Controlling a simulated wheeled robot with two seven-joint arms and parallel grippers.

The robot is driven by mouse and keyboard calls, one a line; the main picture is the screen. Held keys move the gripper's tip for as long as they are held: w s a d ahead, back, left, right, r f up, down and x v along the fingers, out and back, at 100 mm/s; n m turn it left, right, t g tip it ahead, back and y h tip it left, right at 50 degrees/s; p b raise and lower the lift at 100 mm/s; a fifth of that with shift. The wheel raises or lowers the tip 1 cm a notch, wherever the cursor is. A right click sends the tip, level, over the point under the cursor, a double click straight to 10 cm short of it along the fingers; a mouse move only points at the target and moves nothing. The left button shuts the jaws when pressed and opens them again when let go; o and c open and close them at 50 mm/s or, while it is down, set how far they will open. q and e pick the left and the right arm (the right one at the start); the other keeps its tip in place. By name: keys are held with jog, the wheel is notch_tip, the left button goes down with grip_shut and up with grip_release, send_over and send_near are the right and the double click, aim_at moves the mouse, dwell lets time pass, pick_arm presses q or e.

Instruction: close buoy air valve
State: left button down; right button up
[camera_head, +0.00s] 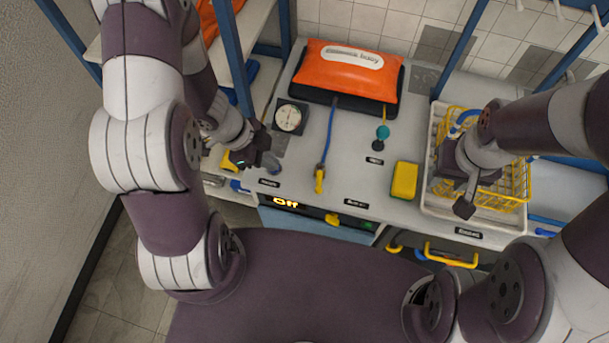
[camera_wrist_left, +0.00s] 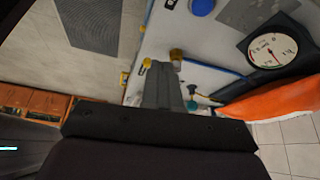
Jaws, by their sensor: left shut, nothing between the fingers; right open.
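An orange buoy (camera_head: 352,72) with a white label lies at the back of the grey bench. A blue hose (camera_head: 329,135) runs from it to a yellow-handled valve (camera_head: 320,181) near the front edge. A teal knob (camera_head: 383,132) on a thin line stands right of the hose. My left gripper (camera_head: 262,158) is left of the yellow valve, apart from it, below the gauge. In the left wrist view its fingers (camera_wrist_left: 164,84) are shut and empty, with a small brass-coloured part (camera_wrist_left: 176,55) by their tips. My right gripper (camera_head: 467,196) is open above the yellow basket.
A round gauge (camera_head: 290,117) sits left of the hose. A yellow sponge (camera_head: 404,180) lies right of centre. A white tray (camera_head: 437,200) holds the yellow basket (camera_head: 515,183). Blue posts (camera_head: 460,45) rise around the bench. The front panel display (camera_head: 286,202) reads "Off".

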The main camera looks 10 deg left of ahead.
aim_at(319, 180)
pick_arm(q)
jog(key=b+x, duration=0.3)
jog(key=x, duration=0.6)
jog(key=shift+a+f+b, duration=0.1)
jog(key=shift+a+b, duration=0.05)
jog(key=shift+b, duration=0.25)
jog(key=d, duration=0.1)
jog(key=d+p, duration=0.1)
jog(key=d, duration=0.1)
jog(key=shift+w+d+r, duration=0.15)
jog(key=shift+w+r, duration=0.05)
jog(key=shift+r, duration=0.05)
jog(key=shift+d, duration=0.5)
